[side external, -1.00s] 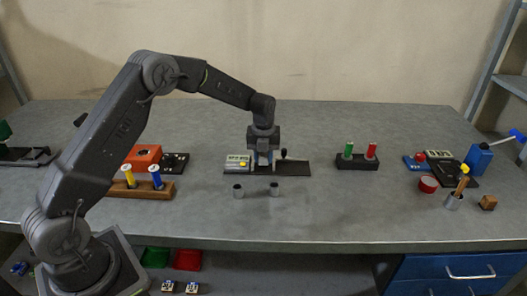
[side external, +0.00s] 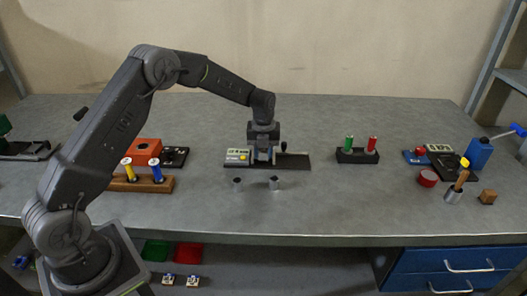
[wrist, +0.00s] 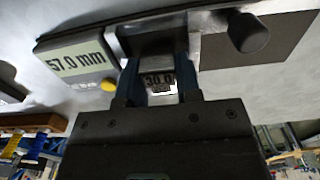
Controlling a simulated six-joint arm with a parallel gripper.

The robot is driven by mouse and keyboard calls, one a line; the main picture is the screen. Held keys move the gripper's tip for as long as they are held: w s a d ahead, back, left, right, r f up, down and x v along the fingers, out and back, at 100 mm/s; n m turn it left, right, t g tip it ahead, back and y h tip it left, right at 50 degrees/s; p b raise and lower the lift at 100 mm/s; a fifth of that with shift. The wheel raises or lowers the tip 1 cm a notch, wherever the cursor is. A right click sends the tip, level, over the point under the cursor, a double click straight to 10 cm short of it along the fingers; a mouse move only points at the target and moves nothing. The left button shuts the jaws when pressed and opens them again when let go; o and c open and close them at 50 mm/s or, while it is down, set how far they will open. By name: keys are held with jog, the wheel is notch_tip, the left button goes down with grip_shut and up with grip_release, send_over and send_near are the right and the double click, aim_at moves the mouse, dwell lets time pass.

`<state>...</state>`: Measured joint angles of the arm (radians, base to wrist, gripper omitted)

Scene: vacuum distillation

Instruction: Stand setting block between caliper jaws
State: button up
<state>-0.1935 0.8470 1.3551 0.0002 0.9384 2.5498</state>
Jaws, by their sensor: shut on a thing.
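The caliper (side external: 237,156) lies on the grey table below my gripper, with a pale display at its left end. In the wrist view the caliper's display (wrist: 75,60) reads 57.0 mm, with a yellow button beside it. My gripper (side external: 263,157) is over the gap between the jaws, pointing down. In the wrist view my gripper's blue fingers (wrist: 158,82) are shut on the setting block (wrist: 158,79), a small dark block marked 30.0. The block is between the caliper jaws. I cannot tell whether its base touches the bed beneath.
A dark round knob (wrist: 248,32) stands at the caliper's right side, close to my fingers. Two small grey cylinders (side external: 274,183) stand in front of the caliper. A rack with green and red plugs (side external: 358,156) is to the right. The table behind the caliper is clear.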

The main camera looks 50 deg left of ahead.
jog(key=shift+f, duration=0.55)
dwell(0.4)
jog(key=o, duration=1.1)
jog(key=shift+c, duration=1.2)
jog(key=shift+o, duration=0.2)
jog(key=shift+s+a+f, duration=0.1)
